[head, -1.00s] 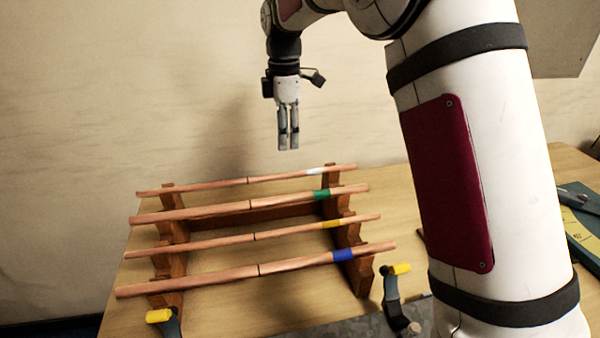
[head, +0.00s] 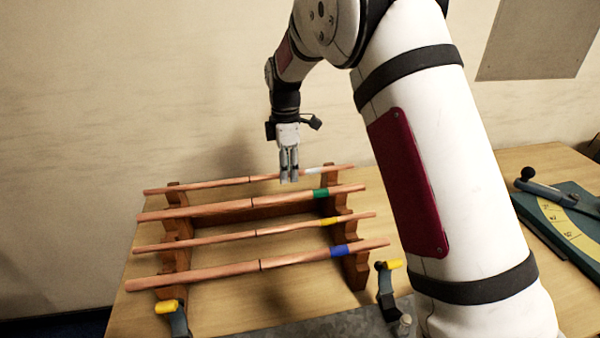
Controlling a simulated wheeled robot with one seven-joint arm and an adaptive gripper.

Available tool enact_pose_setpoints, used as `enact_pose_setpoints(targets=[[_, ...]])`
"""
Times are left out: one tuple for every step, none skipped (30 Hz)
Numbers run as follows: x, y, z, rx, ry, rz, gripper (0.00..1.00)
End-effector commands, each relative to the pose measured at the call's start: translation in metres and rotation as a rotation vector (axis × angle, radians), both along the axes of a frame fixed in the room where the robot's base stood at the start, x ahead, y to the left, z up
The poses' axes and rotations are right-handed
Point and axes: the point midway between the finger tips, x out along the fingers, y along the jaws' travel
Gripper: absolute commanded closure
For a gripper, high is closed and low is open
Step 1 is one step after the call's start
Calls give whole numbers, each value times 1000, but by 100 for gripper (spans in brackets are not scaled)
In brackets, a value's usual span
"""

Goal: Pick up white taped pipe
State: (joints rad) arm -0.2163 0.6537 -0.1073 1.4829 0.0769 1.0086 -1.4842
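The white taped pipe (head: 215,185) is the farthest of the copper pipes on the wooden rack, with its white tape (head: 313,170) near the right end. My gripper (head: 289,181) points down, and its fingertips overlap this pipe in the head view, just left of the white tape. The two fingers look close together, and nothing is seen held between them. I cannot tell from this view whether the fingers touch the pipe or are in front of it.
Nearer pipes carry green tape (head: 320,193), yellow tape (head: 328,221) and blue tape (head: 340,251). The wooden rack (head: 355,268) stands on a table (head: 230,300). Yellow-tipped clamps (head: 388,265) stand in front. A green tool with a yellow scale (head: 565,228) lies at right.

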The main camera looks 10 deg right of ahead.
Motion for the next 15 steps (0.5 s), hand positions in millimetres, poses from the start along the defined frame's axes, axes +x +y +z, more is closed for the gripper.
enact_pose_setpoints(targets=[[0, 0, 0, 0, 0, 0, 64], [0, 0, 0, 0, 0, 0, 69], [0, 0, 0, 0, 0, 0, 78], [0, 0, 0, 0, 0, 0, 85], [0, 0, 0, 0, 0, 0, 92], [0, 0, 0, 0, 0, 0, 100], [0, 0, 0, 0, 0, 0, 100], [0, 0, 0, 0, 0, 0, 100], [0, 0, 0, 0, 0, 0, 100], [0, 0, 0, 0, 0, 0, 100], [0, 0, 0, 0, 0, 0, 100], [0, 0, 0, 0, 0, 0, 100], [0, 0, 1, 0, 0, 0, 100], [0, 0, 1, 0, -1, 0, 100], [0, 0, 1, 0, 0, 0, 100]])
